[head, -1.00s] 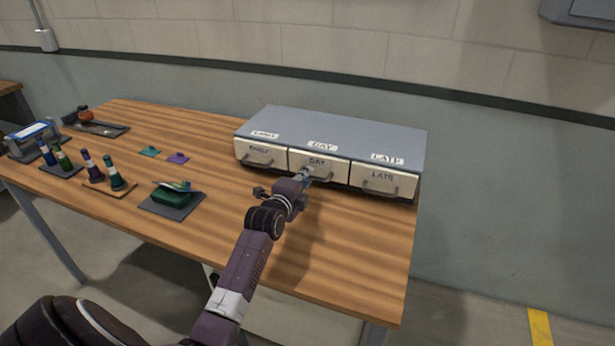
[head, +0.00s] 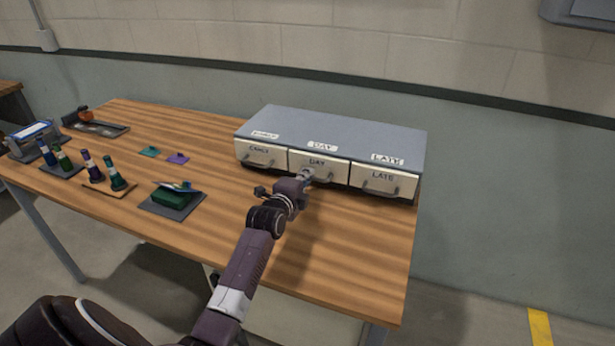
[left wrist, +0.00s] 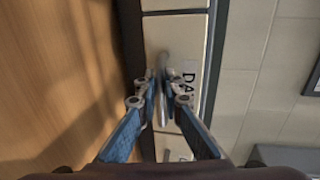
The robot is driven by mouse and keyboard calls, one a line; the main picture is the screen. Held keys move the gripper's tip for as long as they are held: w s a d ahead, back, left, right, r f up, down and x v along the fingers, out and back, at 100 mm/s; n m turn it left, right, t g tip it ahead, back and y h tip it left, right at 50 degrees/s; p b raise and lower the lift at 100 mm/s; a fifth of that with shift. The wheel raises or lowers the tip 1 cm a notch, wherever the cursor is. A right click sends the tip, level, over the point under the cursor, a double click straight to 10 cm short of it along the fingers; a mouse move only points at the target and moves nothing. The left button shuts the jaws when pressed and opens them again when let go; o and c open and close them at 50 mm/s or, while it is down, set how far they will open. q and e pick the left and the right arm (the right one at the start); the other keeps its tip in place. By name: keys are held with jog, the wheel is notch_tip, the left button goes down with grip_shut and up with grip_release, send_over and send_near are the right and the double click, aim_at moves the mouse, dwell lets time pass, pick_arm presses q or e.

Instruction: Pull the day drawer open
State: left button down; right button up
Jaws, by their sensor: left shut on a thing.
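The day drawer (head: 333,169) is the middle of three cream drawers in a grey cabinet (head: 340,128) at the back right of the table. Its front is level with its neighbours, so it looks closed. My left gripper (head: 307,176) is at the day drawer's front, shut on its handle. In the left wrist view the fingers (left wrist: 159,92) close around the grey handle (left wrist: 163,62), and the drawer front (left wrist: 185,50) shows the letters "DA" sideways. The fingers hide part of the handle. My right gripper is not in view.
The late drawer (head: 383,182) is to the right and another labelled drawer (head: 261,154) to the left. A green item on a dark mat (head: 172,201), colored rollers (head: 113,172) and two small cards (head: 178,158) lie left. The table in front of the cabinet is clear.

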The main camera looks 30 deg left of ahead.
pick_arm(q)
jog(key=shift+s+d+p, duration=0.15)
jog(key=shift+s+p, duration=0.15)
jog(key=shift+s, duration=0.1)
jog(key=f+p+v, duration=0.1)
jog(key=p+v, duration=0.1)
jog(key=v, duration=0.2)
jog(key=f+p+v, duration=0.1)
jog(key=p+v, duration=0.2)
jog(key=v, duration=0.2)
jog(key=f+p+v, duration=0.1)
jog(key=p+v, duration=0.2)
jog(key=v, duration=0.2)
jog(key=shift+s+r, duration=0.15)
jog(key=shift+s, duration=0.3)
jog(key=shift+s+d, duration=0.15)
jog(key=shift+s, duration=0.3)
jog(key=c, duration=2.3)
grip_release()
jog(key=shift+c, duration=0.2)
jog(key=shift+s, duration=0.1)
jog(key=v, duration=1.1)
jog(key=shift+s, duration=0.35)
